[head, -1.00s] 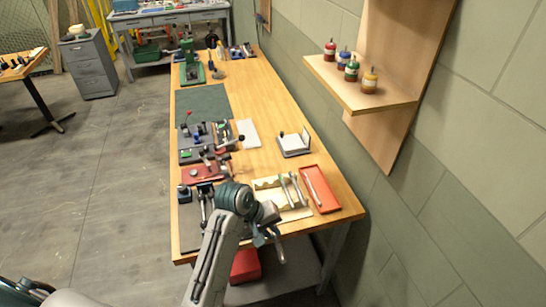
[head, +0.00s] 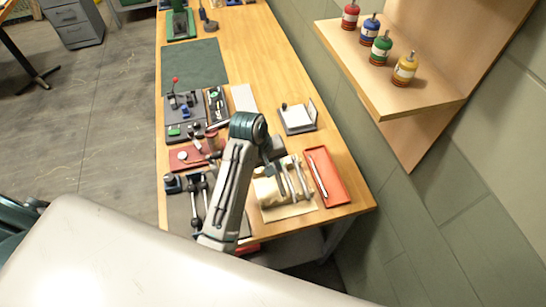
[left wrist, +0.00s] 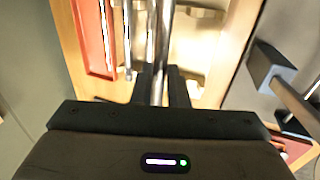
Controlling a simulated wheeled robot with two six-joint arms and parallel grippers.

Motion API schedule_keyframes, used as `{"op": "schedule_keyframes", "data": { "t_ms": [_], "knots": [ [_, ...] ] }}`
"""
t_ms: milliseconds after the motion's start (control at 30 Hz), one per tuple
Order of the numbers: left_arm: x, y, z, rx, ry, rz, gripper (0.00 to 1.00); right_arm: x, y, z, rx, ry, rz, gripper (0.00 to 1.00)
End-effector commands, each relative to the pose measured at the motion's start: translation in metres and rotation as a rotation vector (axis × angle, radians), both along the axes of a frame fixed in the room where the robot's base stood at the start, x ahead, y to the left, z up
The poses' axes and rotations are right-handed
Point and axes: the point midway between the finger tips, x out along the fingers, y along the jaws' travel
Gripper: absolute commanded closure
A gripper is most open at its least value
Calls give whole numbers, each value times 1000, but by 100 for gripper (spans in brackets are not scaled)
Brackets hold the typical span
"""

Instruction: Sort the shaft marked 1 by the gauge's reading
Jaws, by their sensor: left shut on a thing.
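My left gripper (left wrist: 160,88) is shut on a metal shaft (left wrist: 160,35) and holds it above the cream rack (left wrist: 206,50). In the head view, my left gripper (head: 274,174) is beside that rack (head: 288,212), partly hidden by my arm. Other shafts (head: 303,176) lie on the rack. No number is legible on any shaft. A red tray (head: 341,193) stands right of the rack with a shaft (head: 317,174) in it. A red-based device with a round white face (head: 182,156), perhaps the gauge, stands left of my arm; no reading is legible. My right gripper is out of view.
A fixture with a red-knobbed lever (head: 176,104) and a white-topped stand (head: 297,117) are farther back. A dark green mat (head: 195,65) lies beyond, with bare wood beside it. A shelf (head: 395,98) with several coloured bottles juts from the wall on the right.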

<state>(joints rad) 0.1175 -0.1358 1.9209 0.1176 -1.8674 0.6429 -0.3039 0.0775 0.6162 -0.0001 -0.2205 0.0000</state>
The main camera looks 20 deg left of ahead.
Motion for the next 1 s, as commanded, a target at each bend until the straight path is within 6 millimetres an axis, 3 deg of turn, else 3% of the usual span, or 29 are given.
{"op": "schedule_keyframes", "data": {
  "t_ms": [100,200,433,567,867,1000],
  "knots": [
    [0,0,-8,1,1,0,100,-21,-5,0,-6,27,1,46],
    [0,1,-15,1,1,0,100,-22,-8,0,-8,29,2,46],
    [0,1,-32,1,1,0,100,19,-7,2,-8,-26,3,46],
    [0,1,-40,1,0,-1,100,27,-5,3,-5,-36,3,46],
    [1,1,-62,1,-2,0,100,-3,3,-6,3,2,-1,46],
    [0,1,-69,0,0,-1,100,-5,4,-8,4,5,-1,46]
  ]
}}
